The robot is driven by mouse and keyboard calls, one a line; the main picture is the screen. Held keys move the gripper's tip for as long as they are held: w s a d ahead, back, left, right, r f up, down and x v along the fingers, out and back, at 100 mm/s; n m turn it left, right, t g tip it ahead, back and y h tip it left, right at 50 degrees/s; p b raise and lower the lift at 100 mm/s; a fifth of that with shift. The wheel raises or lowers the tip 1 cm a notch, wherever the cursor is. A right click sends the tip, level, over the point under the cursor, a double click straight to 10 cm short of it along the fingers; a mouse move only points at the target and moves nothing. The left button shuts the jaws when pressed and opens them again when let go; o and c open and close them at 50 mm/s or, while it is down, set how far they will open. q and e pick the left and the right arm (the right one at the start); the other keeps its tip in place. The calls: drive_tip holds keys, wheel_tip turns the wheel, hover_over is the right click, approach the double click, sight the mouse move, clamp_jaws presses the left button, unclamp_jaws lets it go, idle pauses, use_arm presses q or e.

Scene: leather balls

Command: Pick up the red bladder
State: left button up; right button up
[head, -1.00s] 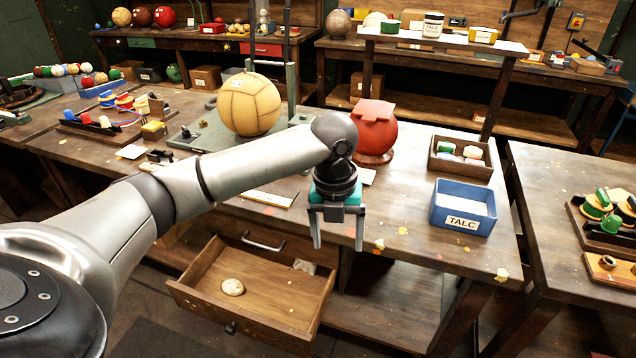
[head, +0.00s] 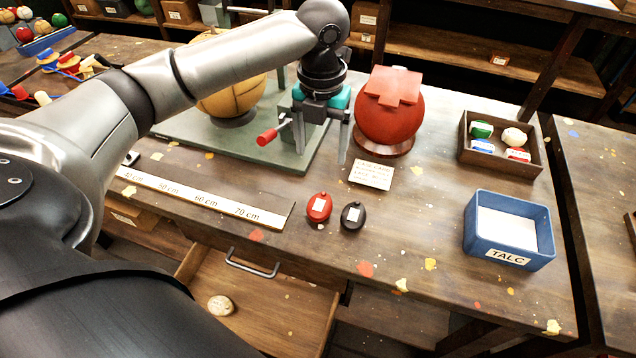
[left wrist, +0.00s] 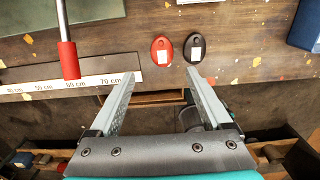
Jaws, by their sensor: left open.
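The red bladder (head: 319,207) is a small flat red oval with a white label and a short dark stem. It lies on the workbench just left of a similar dark bladder (head: 353,215), with a small gap between them. My left gripper (head: 322,152) is open and empty, fingers pointing down above the bench. In the left wrist view the red bladder (left wrist: 161,50) lies just beyond the fingertips, roughly centred between them, and the dark bladder (left wrist: 194,48) is near the right finger's line. My left gripper (left wrist: 160,76) touches neither. My right gripper is out of view.
A measuring strip (head: 205,196) lies left of the bladders. A red-tipped handle (head: 268,136) juts out near my gripper. A red ball (head: 390,115) on a stand, a card (head: 371,175), a blue talc box (head: 510,232) and an open drawer (head: 262,312) are around.

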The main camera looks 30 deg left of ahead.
use_arm(q)
drive_tip(key=b, duration=0.2)
hover_over(320, 203)
drive_tip(key=f, duration=0.6)
drive_tip(key=w+f, duration=0.1)
drive_tip(key=f, duration=0.3)
drive_tip(key=shift+a, duration=0.2)
drive_tip(key=f, duration=0.3)
drive_tip(key=s+f+b, duration=0.1)
drive_tip(key=f, duration=0.1)
drive_tip(key=shift+d, duration=0.15)
drive_tip(key=c, duration=1.2)
